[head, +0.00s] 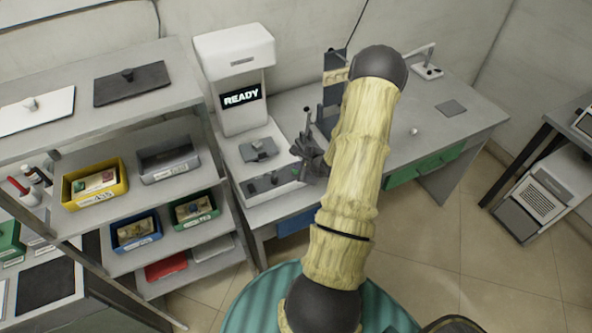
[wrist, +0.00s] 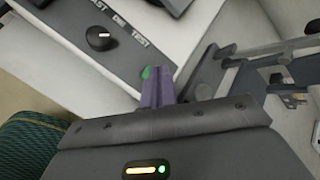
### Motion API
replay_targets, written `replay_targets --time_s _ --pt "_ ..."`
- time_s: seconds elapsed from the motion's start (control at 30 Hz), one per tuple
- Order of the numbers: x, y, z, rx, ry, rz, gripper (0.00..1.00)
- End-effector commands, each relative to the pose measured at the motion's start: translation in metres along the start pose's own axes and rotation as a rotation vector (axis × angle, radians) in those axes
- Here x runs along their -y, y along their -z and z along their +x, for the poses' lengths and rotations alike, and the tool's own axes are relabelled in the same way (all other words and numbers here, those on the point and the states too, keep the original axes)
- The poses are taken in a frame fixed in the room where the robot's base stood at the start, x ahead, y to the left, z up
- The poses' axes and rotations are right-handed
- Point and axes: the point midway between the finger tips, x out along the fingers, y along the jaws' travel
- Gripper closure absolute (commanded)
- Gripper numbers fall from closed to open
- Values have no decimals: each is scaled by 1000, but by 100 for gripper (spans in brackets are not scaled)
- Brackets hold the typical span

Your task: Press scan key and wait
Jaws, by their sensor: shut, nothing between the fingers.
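The white test machine (head: 235,53) stands on the bench with its screen (head: 240,96) reading "READY". Its dark front panel (head: 268,185) carries knobs. In the wrist view the panel (wrist: 62,35) shows a black knob (wrist: 100,38) and lettering that ends in "DIE TEST". A small green key (wrist: 146,72) shows at the panel's end, partly hidden by my fingers. My gripper (wrist: 157,88) is shut and empty, its purple fingers right at the green key; I cannot tell whether they touch it.
A grey fixture (head: 259,149) sits on the machine's platform. A dark stand (head: 331,90) is behind my arm. The shelf rack (head: 190,185) at left holds a yellow bin (head: 95,200), a grey bin (head: 168,174) and others. The bench's right part (head: 455,125) is mostly clear.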

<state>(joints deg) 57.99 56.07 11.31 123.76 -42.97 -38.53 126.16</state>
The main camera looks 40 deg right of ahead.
Motion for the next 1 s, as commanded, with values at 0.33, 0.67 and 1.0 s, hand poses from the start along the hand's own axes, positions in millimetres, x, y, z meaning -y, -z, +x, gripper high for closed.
replay_targets --time_s 0.33,0.67,1.0 --pt "0 -1 1 1 0 -2 100" --pt "-2 0 3 2 -1 -3 100" --pt "-4 2 6 2 -1 -3 100"
